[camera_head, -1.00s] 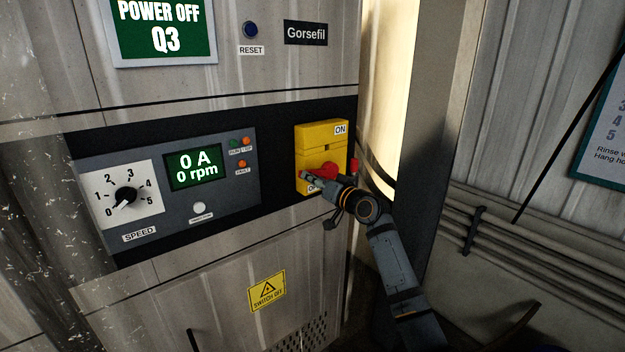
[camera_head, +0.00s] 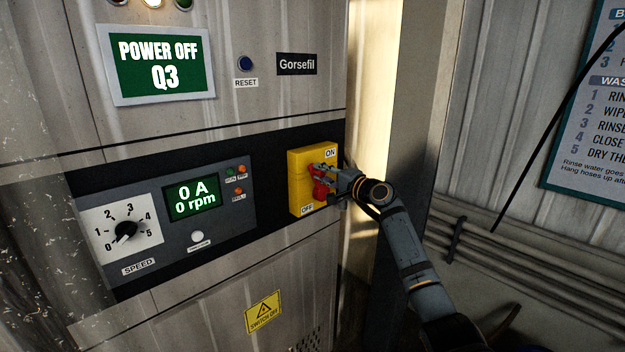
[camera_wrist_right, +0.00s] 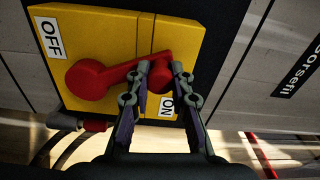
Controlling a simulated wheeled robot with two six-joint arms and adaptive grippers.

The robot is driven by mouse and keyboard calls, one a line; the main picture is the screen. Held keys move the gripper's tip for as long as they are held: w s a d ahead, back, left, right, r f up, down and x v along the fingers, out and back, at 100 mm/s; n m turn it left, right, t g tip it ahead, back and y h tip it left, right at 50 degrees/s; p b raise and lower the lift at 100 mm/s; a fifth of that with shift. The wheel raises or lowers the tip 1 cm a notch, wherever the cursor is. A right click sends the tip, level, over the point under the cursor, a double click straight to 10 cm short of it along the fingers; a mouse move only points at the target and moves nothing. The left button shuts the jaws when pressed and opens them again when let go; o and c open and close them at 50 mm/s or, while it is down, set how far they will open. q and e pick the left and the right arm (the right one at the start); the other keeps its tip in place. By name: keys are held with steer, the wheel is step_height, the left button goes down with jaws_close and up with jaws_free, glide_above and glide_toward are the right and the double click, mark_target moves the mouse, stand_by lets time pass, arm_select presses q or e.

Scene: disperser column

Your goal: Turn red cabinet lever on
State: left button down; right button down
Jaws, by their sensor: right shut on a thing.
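The yellow switch box (camera_head: 299,180) on the cabinet front carries the red lever (camera_head: 320,191), with an ON label (camera_head: 331,153) at its top and an OFF label (camera_head: 307,209) at its bottom. My right gripper (camera_head: 320,172) is at the upper part of the box, shut on the lever's free end. In the right wrist view, the red lever (camera_wrist_right: 112,76) runs from its round hub towards the ON side, and its end sits between the fingers of my right gripper (camera_wrist_right: 160,72). The fingers partly hide that end. My left gripper is not in view.
The cabinet's green display (camera_head: 160,65) reads POWER OFF Q3, and the small screen (camera_head: 192,194) reads 0 A, 0 rpm. A speed knob (camera_head: 126,231) points near 0. A grey post (camera_head: 403,130) and wall pipes (camera_head: 490,232) stand right of the cabinet.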

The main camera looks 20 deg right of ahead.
steer(key=shift+w+d+r+m, duration=0.15)
steer(key=shift+w+d+m, duration=0.1)
steer(key=shift+d+m, duration=0.55)
steer(key=shift+w+d+r+m, duration=0.15)
steer(key=shift+w+d+m, duration=0.15)
steer(key=shift+d+m, duration=0.5)
steer(key=shift+w+d+r+m, duration=0.2)
steer(key=shift+d+m, duration=0.4)
steer(key=shift+m, duration=0.4)
steer(key=c, duration=1.2)
jaws_free()
steer(key=shift+d, duration=0.1)
steer(key=v, duration=1.1)
steer(key=shift+s, duration=0.4)
steer(key=shift+d, duration=0.15)
